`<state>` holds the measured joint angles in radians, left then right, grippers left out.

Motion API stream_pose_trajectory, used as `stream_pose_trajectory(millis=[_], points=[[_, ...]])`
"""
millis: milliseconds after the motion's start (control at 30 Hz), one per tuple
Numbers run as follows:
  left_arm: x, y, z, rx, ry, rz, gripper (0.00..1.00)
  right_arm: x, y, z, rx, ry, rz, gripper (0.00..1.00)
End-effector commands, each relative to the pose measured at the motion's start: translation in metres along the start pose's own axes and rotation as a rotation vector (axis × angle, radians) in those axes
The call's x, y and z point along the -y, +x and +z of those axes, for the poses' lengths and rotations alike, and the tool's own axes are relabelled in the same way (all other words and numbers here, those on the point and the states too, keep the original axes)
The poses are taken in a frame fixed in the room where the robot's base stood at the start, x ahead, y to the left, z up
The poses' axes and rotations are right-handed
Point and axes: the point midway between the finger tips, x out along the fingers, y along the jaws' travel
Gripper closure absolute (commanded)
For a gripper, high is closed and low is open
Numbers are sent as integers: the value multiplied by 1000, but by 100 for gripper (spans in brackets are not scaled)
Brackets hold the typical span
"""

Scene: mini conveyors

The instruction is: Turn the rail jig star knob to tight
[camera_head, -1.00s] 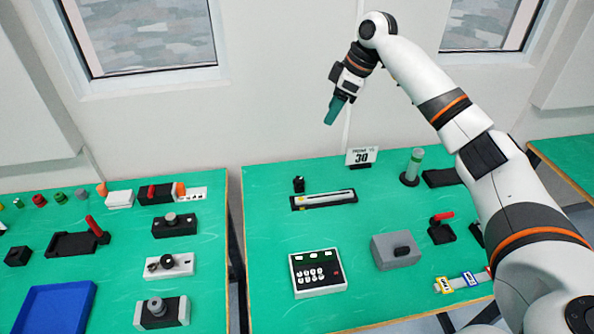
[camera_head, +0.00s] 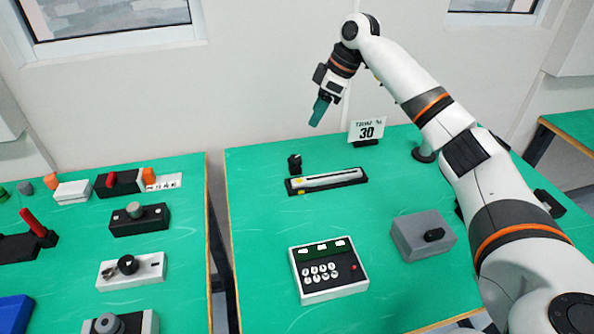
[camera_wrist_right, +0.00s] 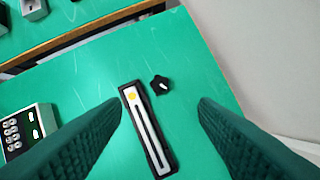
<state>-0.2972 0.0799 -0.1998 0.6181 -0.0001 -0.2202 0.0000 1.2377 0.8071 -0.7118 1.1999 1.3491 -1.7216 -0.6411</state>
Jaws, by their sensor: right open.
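The rail jig (camera_head: 325,180) is a pale slotted bar on a black base, lying flat on the right green table. It has a yellow spot near its left end. A small black star knob (camera_head: 295,163) stands just behind that end. In the right wrist view the star knob (camera_wrist_right: 160,85) has a white mark on top and sits beside the rail (camera_wrist_right: 147,130). My right gripper (camera_head: 319,112) is open and empty, in the air above and behind the jig. Its teal fingers flank the knob and rail in the wrist view, well apart from them. My left gripper is out of view.
A white sign reading 30 (camera_head: 367,130) stands behind the rail's right end. A keypad box (camera_head: 328,285) and a grey box (camera_head: 422,237) sit nearer the front. A gap separates the left table (camera_head: 185,245). The table around the jig is clear.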

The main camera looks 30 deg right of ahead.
Motion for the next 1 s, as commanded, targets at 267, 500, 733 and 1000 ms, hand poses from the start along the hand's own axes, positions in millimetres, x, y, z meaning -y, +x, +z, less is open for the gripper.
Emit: stream_pose_trajectory(millis=[267, 500, 733, 1000], points=[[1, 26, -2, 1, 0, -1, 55, 0, 26, -9, 1, -1, 0, 46], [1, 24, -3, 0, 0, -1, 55, -1, 58, -10, -2, 0, 3, 46], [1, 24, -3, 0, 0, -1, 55, -1, 104, -9, -1, 1, 3, 46], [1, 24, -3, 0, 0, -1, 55, 0, 138, -9, -1, -1, 1, 46]])
